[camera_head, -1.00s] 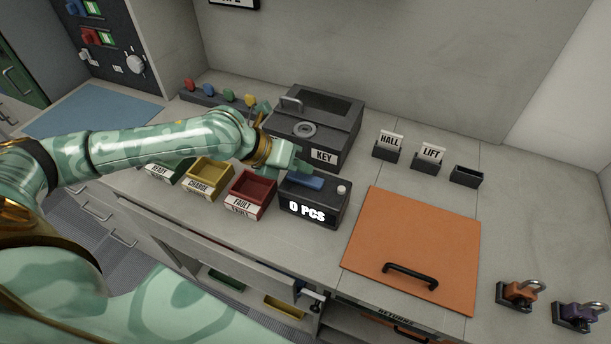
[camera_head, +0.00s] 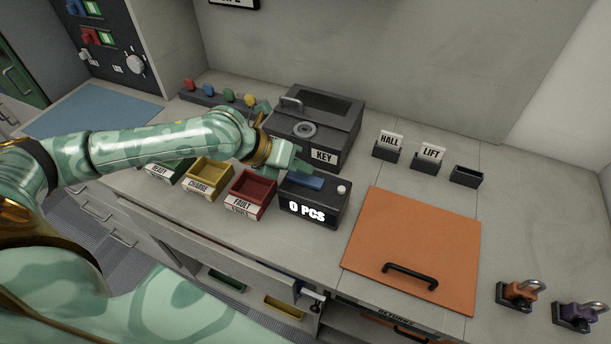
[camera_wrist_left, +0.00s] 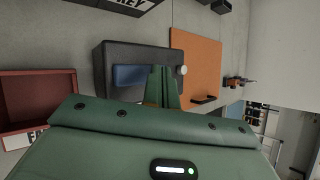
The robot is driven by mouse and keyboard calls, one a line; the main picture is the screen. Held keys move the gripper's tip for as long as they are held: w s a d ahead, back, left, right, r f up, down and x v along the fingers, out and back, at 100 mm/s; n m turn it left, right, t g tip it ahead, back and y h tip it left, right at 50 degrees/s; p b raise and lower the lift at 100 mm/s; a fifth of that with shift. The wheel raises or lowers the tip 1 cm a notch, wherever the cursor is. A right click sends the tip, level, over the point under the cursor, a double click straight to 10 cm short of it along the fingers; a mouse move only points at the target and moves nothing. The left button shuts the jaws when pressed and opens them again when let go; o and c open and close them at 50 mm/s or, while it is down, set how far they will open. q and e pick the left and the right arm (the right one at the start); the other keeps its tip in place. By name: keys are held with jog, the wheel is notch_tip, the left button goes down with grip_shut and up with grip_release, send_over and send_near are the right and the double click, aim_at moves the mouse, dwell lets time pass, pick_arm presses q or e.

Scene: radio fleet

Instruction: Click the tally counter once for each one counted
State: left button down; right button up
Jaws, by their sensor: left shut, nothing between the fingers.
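The tally counter (camera_head: 313,207) is a dark box on the bench with a blue bar on top (camera_head: 305,182), a small white knob (camera_head: 341,190) and a front display reading "0 PCS". My left gripper (camera_head: 300,167) is shut and empty, its fingertips close to the blue bar. In the left wrist view the counter (camera_wrist_left: 140,53) lies just beyond my shut fingers (camera_wrist_left: 164,78), which are between the blue bar and the white knob. I cannot tell whether they touch the counter. My right gripper is not in view.
Behind is a dark box labelled KEY (camera_head: 330,135). An orange panel (camera_head: 415,240) with a black handle lies to the right. HALL (camera_head: 388,150) and LIFT (camera_head: 428,160) holders stand farther back.

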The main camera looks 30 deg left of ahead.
aim_at(301, 179)
pick_arm(q)
jog(key=shift+f, duration=0.45)
jog(key=shift+f+b, duration=0.4)
jog(key=shift+f, duration=0.1)
dwell(0.7)
jog(key=shift+r, duration=0.15)
jog(key=shift+r+p, duration=0.8)
jog(key=shift+p, duration=0.1)
notch_tip(301, 179, up, 5)
jog(key=p, duration=0.4)
jog(key=shift+p, duration=0.4)
